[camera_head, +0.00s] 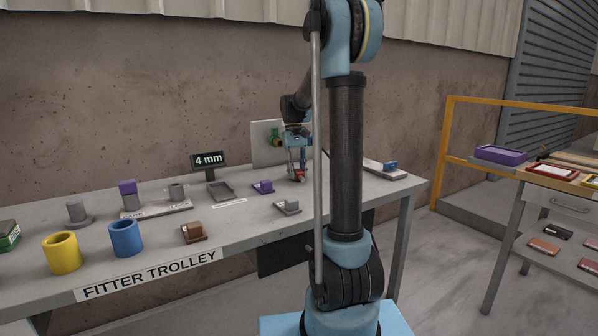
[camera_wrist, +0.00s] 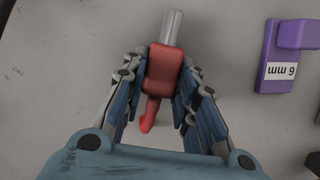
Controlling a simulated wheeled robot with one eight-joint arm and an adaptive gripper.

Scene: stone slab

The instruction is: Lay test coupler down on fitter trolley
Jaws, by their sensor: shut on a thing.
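The test coupler, a red body (camera_wrist: 165,68) with a grey cylindrical end and a red tail, is between the fingers of my gripper (camera_wrist: 160,95) in the wrist view. The fingers are shut on its red body from both sides. In the head view, my gripper (camera_head: 297,168) is low over the right half of the fitter trolley (camera_head: 240,235), a grey bench with a name label on its front edge. The red coupler (camera_head: 299,176) shows small at the fingertips. Whether it touches the top cannot be told.
A grey block (camera_head: 287,208), brown block (camera_head: 194,232), blue cup (camera_head: 126,238) and yellow cup (camera_head: 61,253) stand on the trolley. A 4 mm display (camera_head: 208,160) stands behind. Bare top surrounds the coupler.

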